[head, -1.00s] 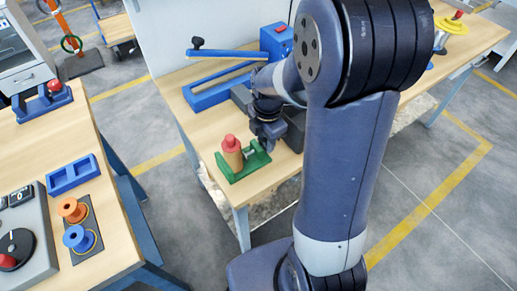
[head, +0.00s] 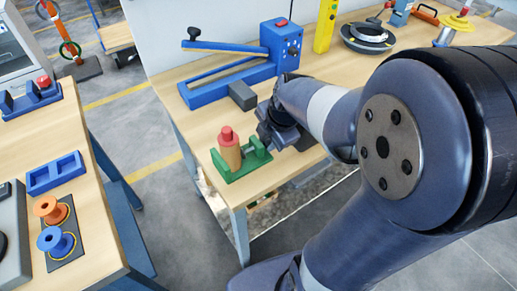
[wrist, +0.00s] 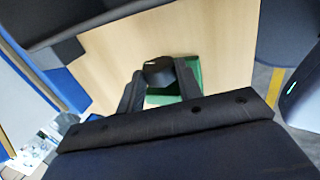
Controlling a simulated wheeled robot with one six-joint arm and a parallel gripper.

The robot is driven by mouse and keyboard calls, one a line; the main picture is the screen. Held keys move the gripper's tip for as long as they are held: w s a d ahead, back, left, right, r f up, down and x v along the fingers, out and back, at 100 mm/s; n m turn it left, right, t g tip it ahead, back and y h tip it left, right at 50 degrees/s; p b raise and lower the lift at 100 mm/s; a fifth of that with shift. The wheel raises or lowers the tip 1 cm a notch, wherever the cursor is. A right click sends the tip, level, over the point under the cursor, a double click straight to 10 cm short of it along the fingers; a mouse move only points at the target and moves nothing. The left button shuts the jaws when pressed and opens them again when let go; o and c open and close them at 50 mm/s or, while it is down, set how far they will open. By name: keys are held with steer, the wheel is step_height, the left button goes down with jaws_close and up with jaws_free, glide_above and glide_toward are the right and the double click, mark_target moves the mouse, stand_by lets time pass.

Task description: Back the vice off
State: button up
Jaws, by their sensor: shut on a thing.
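The green vice (head: 238,174) stands near the front corner of the middle bench. A tan wooden cylinder with a red top (head: 230,152) stands upright in it; I cannot tell whether the vice jaw presses on it. My gripper (head: 267,138) is low at the right side of the vice. In the wrist view my gripper (wrist: 158,82) is shut on a dark round knob (wrist: 159,70), with part of the green vice (wrist: 190,72) beyond it. The vice's screw is mostly hidden by my gripper.
A blue machine with a long lever (head: 225,82) stands behind the vice, with a dark grey block (head: 242,95) in front of it. A turntable (head: 368,36) and yellow post (head: 325,25) stand farther back. The left bench holds a blue tray (head: 56,174) and spools (head: 54,225).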

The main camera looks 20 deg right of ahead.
steer(key=shift+s+f+t+y+b, duration=0.2)
steer(key=shift+t+b, duration=0.25)
steer(key=shift+b, duration=1)
steer(key=shift+f+t+y+b, duration=0.1)
steer(key=shift+f+t+b, duration=0.25)
steer(key=shift+b, duration=1.05)
steer(key=shift+s+r+t+b, duration=0.1)
steer(key=shift+r+t+b, duration=0.15)
steer(key=shift+t+b, duration=0.25)
steer(key=shift+r, duration=0.15)
steer(key=o, duration=0.6)
